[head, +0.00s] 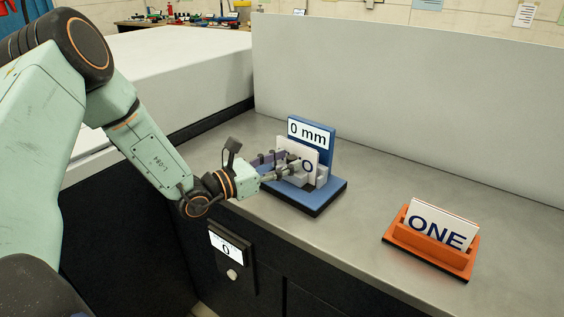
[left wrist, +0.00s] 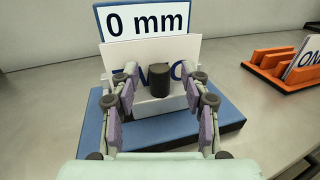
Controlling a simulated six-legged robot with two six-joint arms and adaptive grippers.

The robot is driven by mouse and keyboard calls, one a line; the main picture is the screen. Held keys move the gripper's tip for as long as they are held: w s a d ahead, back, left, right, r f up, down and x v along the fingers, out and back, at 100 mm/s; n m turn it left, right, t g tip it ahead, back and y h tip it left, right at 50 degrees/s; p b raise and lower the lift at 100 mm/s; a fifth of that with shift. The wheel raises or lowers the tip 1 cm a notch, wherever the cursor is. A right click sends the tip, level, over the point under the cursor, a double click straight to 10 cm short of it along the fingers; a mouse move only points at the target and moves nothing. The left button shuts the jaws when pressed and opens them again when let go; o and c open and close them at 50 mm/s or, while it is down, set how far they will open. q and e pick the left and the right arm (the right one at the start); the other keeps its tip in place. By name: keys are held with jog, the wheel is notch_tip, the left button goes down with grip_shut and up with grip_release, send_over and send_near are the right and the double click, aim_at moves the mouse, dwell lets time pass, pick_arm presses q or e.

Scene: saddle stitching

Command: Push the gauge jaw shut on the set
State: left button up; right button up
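The blue gauge (head: 330,194) stands on the grey bench, with a back plate reading "0 mm" (left wrist: 146,22). A white card set (left wrist: 112,57), its lettering partly hidden and apparently "TWO", stands upright in front of the plate. The pale grey gauge jaw (left wrist: 150,107) with a dark knob (left wrist: 160,82) is in front of the set; I cannot tell whether they touch. My left gripper (head: 296,166) is at the jaw. In the left wrist view its fingers (left wrist: 160,72) are spread on either side of the knob, with gaps visible. My right gripper is not in view.
An orange rack (head: 429,250) holding cards marked "ONE" (head: 440,226) stands to the right on the bench. A panel reading "0" (head: 227,247) with a pale knob is on the bench front. A tall pale panel (head: 400,95) rises behind. Bench space between gauge and rack is clear.

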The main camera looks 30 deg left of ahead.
pick_arm(q)
grip_shut()
dwell(0.6)
